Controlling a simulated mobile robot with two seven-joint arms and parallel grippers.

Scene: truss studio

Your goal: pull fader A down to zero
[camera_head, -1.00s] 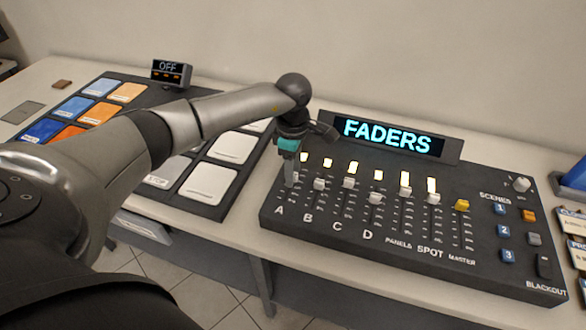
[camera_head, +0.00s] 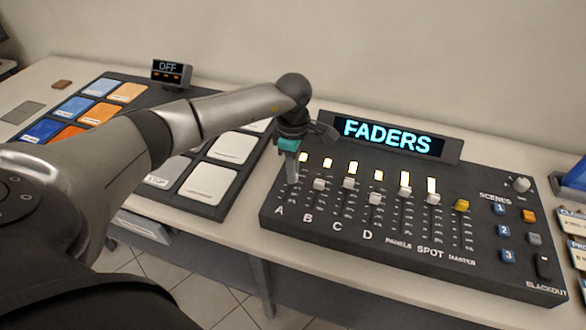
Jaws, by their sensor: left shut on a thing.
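The black fader console (camera_head: 400,273) stands on the table, with a lit FADERS display (camera_head: 394,137) at its back. Fader A is the leftmost slider, above the letter A; its knob is mostly hidden by my gripper. My left gripper (camera_head: 291,172) points down over the fader A column and is shut on the fader A knob. The fader B knob (camera_head: 319,184) sits just to its right. My right gripper is not in view.
Knobs of the neighbouring faders stand close on the right, including D (camera_head: 375,198) and the yellow master (camera_head: 462,205). Scene buttons (camera_head: 504,231) are at the console's right. A pad board (camera_head: 207,184) lies left, under my arm. The wall is behind.

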